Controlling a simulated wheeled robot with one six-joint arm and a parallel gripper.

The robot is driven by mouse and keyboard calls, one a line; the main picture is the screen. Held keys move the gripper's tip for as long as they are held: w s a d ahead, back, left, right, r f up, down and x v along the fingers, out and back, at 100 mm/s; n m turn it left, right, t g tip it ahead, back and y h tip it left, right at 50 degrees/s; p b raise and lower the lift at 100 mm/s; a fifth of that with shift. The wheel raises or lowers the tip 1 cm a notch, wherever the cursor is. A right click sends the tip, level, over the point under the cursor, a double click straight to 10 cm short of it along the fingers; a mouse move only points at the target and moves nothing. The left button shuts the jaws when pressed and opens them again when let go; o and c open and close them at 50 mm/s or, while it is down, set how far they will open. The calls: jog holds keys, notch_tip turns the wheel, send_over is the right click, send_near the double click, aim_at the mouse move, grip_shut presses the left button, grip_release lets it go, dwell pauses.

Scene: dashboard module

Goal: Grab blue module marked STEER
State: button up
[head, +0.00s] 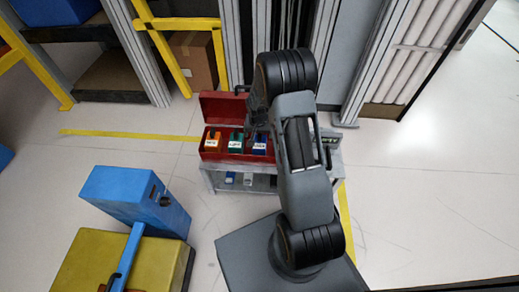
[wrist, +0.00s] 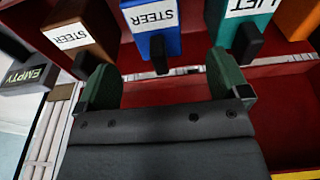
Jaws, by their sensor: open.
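The blue module marked STEER (wrist: 172,42) stands in a red box, with its white label upside down in the wrist view and a dark tab (wrist: 158,55) on its near side. In the head view the blue module (head: 260,138) is at the right of the visible row. My gripper (wrist: 162,82) is open and empty, its two green fingers apart on either side of the blue module's tab in the picture. In the head view my gripper is mostly hidden by my arm. Whether the fingers touch anything cannot be told.
A brown module also marked STEER (wrist: 82,30) stands left of the blue one. A teal module (wrist: 245,30) stands to its right, then an orange one (wrist: 297,18). The red box (head: 222,105) sits on a grey cart (head: 208,180). A blue-and-yellow machine (head: 120,195) stands at left.

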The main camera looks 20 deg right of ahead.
aim_at(260, 141)
jog(key=shift+w+d+f+b, duration=0.15)
jog(key=shift+f+b, duration=0.35)
jog(key=shift+f, duration=0.65)
jog(key=shift+w+d+f+b, duration=0.1)
jog(key=shift+f+b, duration=0.45)
jog(key=shift+f, duration=0.6)
jog(key=shift+w+d+f+b, duration=0.15)
jog(key=shift+f+b, duration=0.35)
jog(key=shift+f, duration=0.65)
jog(key=shift+r, duration=0.1)
jog(key=c, duration=1.3)
